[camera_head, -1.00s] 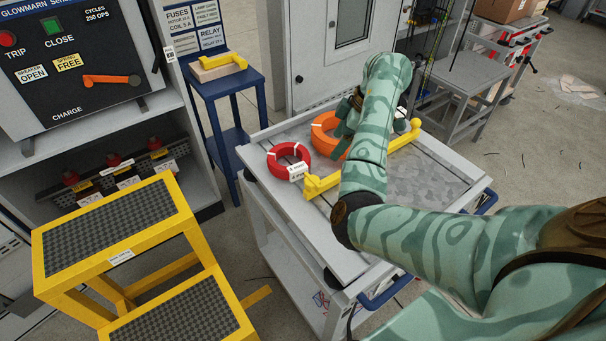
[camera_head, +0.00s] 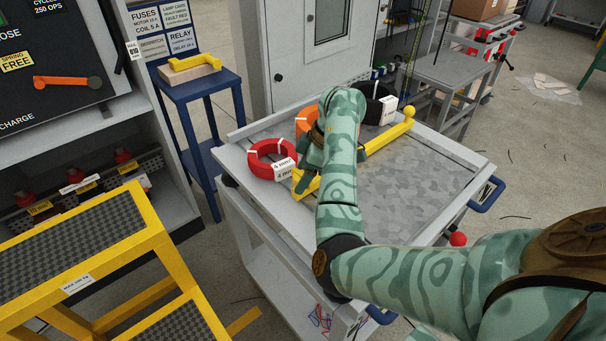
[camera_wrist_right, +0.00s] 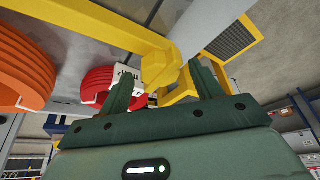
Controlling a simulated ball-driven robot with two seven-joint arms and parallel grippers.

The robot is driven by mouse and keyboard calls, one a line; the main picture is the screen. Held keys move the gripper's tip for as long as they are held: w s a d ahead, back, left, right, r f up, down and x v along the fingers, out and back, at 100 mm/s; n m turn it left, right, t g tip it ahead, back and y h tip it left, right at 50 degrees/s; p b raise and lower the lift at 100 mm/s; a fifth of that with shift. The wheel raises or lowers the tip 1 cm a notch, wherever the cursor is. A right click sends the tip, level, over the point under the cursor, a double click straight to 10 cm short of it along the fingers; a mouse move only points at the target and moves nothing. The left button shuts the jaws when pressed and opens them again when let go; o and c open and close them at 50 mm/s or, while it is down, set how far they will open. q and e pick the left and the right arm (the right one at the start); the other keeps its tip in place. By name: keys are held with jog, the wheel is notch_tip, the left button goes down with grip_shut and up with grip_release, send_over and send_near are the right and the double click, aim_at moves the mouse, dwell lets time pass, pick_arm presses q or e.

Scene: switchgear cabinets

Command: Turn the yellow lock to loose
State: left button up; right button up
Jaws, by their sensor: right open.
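The likely yellow lock is a long yellow bar (camera_head: 385,139) on top of the grey cart, with a ball knob at its far right end. Its near left end, a blocky hub (camera_head: 304,186), is partly behind my right arm. In the right wrist view the hub (camera_wrist_right: 160,65) sits just beyond and between the fingertips, with the bar running to the upper left. My right gripper (camera_wrist_right: 164,86) is open and empty. I cannot tell whether a finger touches the hub. In the head view the right gripper (camera_head: 306,165) is mostly hidden by its arm. My left gripper is out of view.
A red coil (camera_head: 263,160) and an orange coil (camera_head: 305,120) lie on the cart beside the bar. A black roll (camera_head: 378,106) is behind it. A yellow step stool (camera_head: 150,215) stands left. A blue stool (camera_head: 190,95) holds another yellow piece (camera_head: 195,62). The cart's right top is clear.

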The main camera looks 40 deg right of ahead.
jog(key=c, duration=1)
